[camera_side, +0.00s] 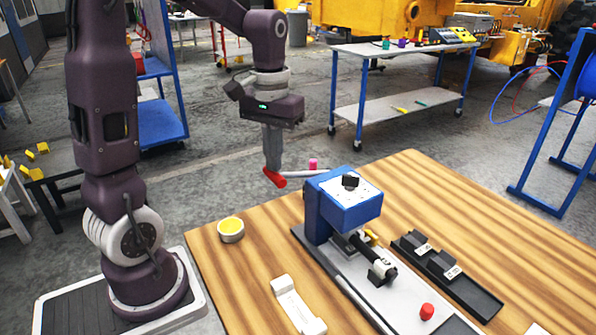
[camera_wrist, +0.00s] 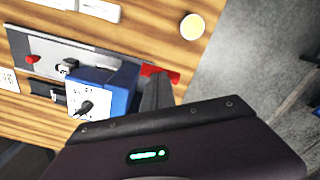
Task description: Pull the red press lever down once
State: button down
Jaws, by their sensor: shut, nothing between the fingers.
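The red press lever grip (camera_side: 275,179) is at the end of a thin grey rod that runs from the blue press (camera_side: 340,208); the rod looks about level. In the wrist view the red grip (camera_wrist: 160,74) shows beside the blue press head (camera_wrist: 122,88). My gripper (camera_side: 273,168) points down with its fingers shut and nothing held between them. Its tips are at the red grip, seemingly just above or against its top; whether they touch is unclear. The fingers (camera_wrist: 156,98) cover part of the grip in the wrist view.
A yellow-topped round tin (camera_side: 231,230) stands on the wooden table (camera_side: 225,285) left of the press. A white bracket-like piece (camera_side: 297,305) lies in front. A red knob (camera_side: 427,311) is on the press base. A black tray (camera_side: 475,295) holds blocks at right.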

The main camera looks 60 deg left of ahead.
aim_at(275, 182)
jog(key=shift+f, duration=3.05)
jog(key=shift+r, duration=4.55)
jog(key=shift+d, duration=0.1)
jog(key=s+d+r+m+t, duration=0.2)
jog(key=s+d+m+t, duration=0.3)
jog(key=s+d, duration=0.7)
jog(key=shift+s+d+m+t, duration=0.15)
jog(key=shift+s+m+t, duration=0.15)
jog(key=shift+s+m, duration=0.35)
